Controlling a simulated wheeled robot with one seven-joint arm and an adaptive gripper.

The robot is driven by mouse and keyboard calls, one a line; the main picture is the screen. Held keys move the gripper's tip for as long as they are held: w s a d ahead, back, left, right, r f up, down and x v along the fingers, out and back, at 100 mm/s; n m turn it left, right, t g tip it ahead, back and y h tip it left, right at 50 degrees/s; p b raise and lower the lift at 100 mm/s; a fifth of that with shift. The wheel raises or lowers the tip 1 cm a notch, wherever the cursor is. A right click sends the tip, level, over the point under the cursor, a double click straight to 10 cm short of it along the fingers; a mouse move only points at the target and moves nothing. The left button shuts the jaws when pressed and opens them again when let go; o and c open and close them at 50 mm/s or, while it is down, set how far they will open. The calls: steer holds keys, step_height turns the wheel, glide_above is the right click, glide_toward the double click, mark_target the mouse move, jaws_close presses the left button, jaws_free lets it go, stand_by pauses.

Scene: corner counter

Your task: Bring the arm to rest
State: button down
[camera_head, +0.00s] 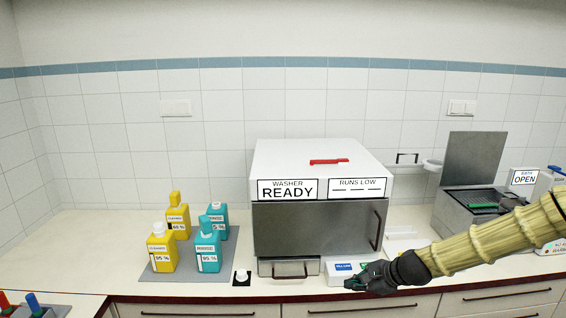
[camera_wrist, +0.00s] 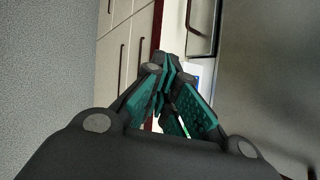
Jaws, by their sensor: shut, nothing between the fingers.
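My gripper (camera_head: 352,284) is at the front edge of the counter, before the right end of the washer. My arm, in a yellowish sleeve, reaches in from the right side of the head view. In the wrist view my gripper (camera_wrist: 168,62) has its green-padded fingers together at the tips, with nothing between them.
The washer (camera_head: 315,228) reads READY, door shut. Yellow and teal bottles (camera_head: 162,252) stand on a grey mat (camera_head: 188,274) at left. A bath marked OPEN (camera_head: 472,205) with raised lid stands right, behind my arm. Drawer fronts (camera_head: 200,311) lie below the counter edge.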

steer(key=s+a+f+n+g+h+b, duration=0.3)
steer(key=s+f+n, duration=0.4)
steer(key=s+f, duration=1.3)
steer(key=s+d+f+n+g+h+b, duration=0.1)
steer(key=s+f+n, duration=0.4)
steer(key=s, duration=0.8)
steer(key=s+d+f+n+g+h, duration=0.2)
steer(key=s+f+n, duration=0.3)
steer(key=s, duration=0.7)
step_height(320, 180, down, 2)
steer(key=shift+s+d+f+b, duration=0.15)
steer(key=shift+s+d+b, duration=0.25)
steer(key=shift+d, duration=0.05)
